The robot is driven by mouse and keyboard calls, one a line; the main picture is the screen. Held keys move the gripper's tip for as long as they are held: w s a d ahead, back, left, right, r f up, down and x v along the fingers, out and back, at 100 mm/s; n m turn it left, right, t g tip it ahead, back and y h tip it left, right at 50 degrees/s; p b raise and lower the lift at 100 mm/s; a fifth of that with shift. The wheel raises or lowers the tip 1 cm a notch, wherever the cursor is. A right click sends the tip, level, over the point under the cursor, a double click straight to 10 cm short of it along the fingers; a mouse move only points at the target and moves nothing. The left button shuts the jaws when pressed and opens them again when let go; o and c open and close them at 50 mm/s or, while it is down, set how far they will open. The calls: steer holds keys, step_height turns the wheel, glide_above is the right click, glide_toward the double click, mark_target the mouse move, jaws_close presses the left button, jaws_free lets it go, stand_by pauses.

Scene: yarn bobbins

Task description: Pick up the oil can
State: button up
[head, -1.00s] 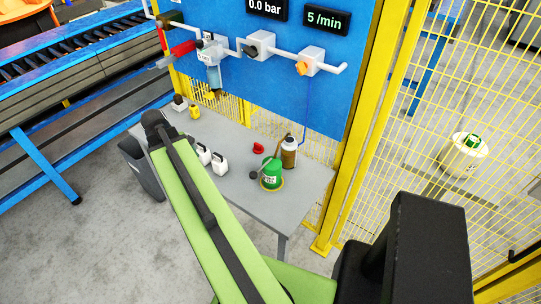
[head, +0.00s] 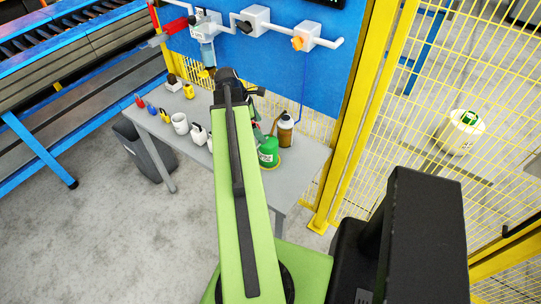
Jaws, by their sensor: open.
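The oil can (head: 268,152) is green with a pale label and a thin brownish spout. It stands upright on a yellow base or dish on the grey table (head: 300,162), just right of my arm. My arm hides part of its left side. My gripper (head: 257,91) is dark and small at the far end of my green arm, above the table and beyond and left of the can. It is open and apart from the can. Its fingers are partly hidden behind the arm's end.
A brown bottle with a white top (head: 285,131) stands right behind the can. A white mug (head: 180,123), a white jug (head: 198,134) and several small items line the table's left part. A blue panel (head: 280,70) and yellow fence (head: 350,110) close the back and right.

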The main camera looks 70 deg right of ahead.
mark_target(269, 142)
steer(key=b+x, duration=0.2)
steer(key=x, duration=0.2)
steer(key=shift+w+f+b, duration=0.1)
steer(key=shift+f+b, duration=0.2)
steer(key=shift+b, duration=0.05)
steer(key=shift+d+f, duration=0.1)
steer(key=shift+f, duration=0.05)
steer(key=b+x, duration=0.5)
steer(key=shift+s, duration=0.35)
steer(key=shift+c, duration=0.2)
jaws_close()
